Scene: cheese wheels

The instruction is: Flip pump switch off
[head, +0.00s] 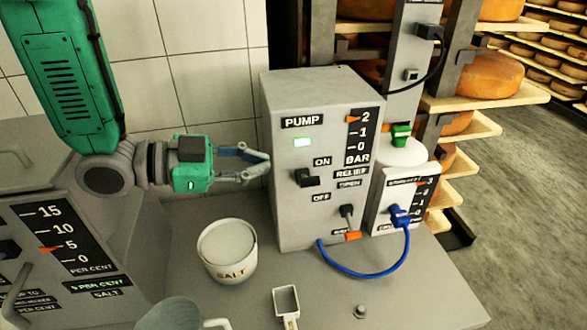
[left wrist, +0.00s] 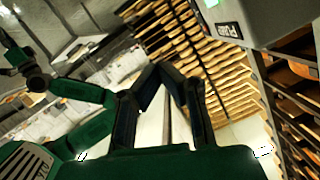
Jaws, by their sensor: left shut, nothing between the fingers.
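The grey pump box (head: 290,215) stands on the counter in the head view. Its black pump switch (head: 307,178) sits between the ON and OFF labels; I cannot tell surely which way it is set. My left gripper (head: 266,165) is shut and empty, just left of the box's side, about level with the switch. In the left wrist view its fingers (left wrist: 170,72) meet at the tips, and the box's corner (left wrist: 220,50) shows at upper right. My right gripper is not seen in the head view.
A white salt pot (head: 227,250) and a small scoop (head: 286,302) are on the counter in front of the box. A blue cable (head: 362,274) loops from the box to the smaller unit on its right. Shelves with cheese wheels (head: 490,75) stand behind at right.

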